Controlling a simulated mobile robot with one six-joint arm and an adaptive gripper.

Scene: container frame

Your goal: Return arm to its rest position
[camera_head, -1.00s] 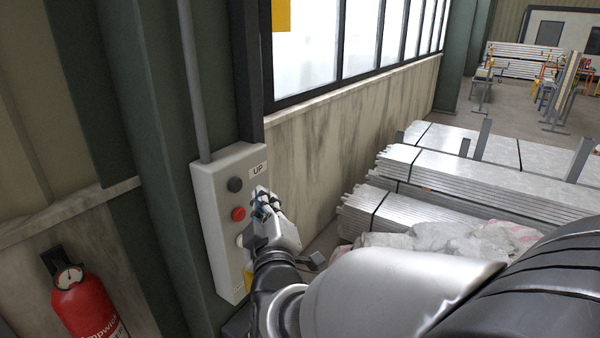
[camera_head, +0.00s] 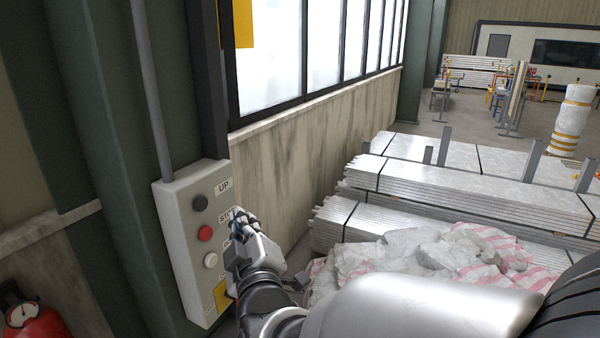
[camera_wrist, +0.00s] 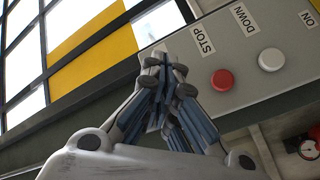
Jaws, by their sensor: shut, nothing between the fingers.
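My gripper (camera_head: 240,222) is in front of the right edge of a wall-mounted control box (camera_head: 180,258). In the wrist view my gripper (camera_wrist: 166,72) has its fingers closed together with nothing between them. The box carries a dark button (camera_head: 200,203) by the UP label, a red button (camera_head: 205,233) and a white button (camera_head: 210,260). In the wrist view the red button (camera_wrist: 222,80) and white button (camera_wrist: 271,60) are clear of the fingertips. My gripper and wrist partly hide the lower labels of the box in the head view.
A red fire extinguisher (camera_head: 30,318) is at the lower left. A windowed wall (camera_head: 300,150) runs behind the box. Open floor lies farther back.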

